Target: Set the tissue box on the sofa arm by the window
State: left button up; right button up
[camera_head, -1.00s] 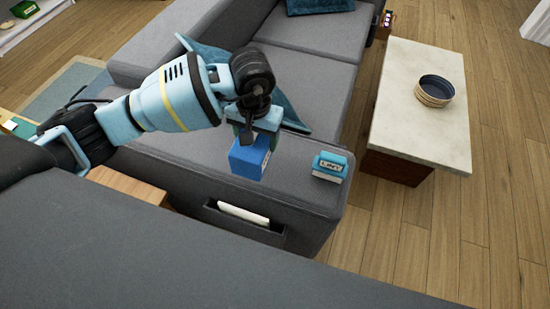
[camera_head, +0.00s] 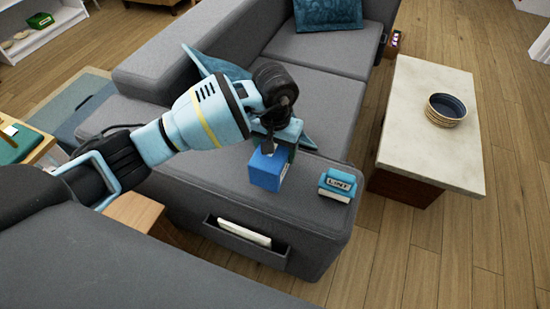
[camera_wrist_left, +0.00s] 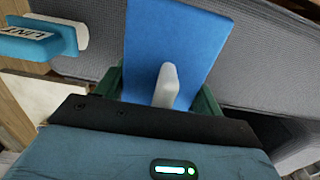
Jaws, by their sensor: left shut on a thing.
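The blue tissue box (camera_head: 268,167) is at the sofa arm (camera_head: 235,200), close over or on its grey top; I cannot tell whether it touches. My left gripper (camera_head: 275,143) comes down from above and is shut on the box. In the left wrist view the box (camera_wrist_left: 180,45) fills the upper middle, with a pale tissue (camera_wrist_left: 166,88) standing out of it towards the gripper. The right gripper is not in view.
A teal and white lint box (camera_head: 340,184) sits on the same arm, right of the tissue box. A side pocket (camera_head: 246,241) holds something white. A pale coffee table (camera_head: 430,120) bears stacked round coasters or bowls (camera_head: 445,109). A teal cushion (camera_head: 328,13) lies farther back.

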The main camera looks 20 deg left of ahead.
pick_arm(q)
jog(key=shift+f, duration=1.9)
jog(key=shift+f, duration=0.15)
jog(key=o, duration=1.1)
jog(key=shift+c, duration=0.2)
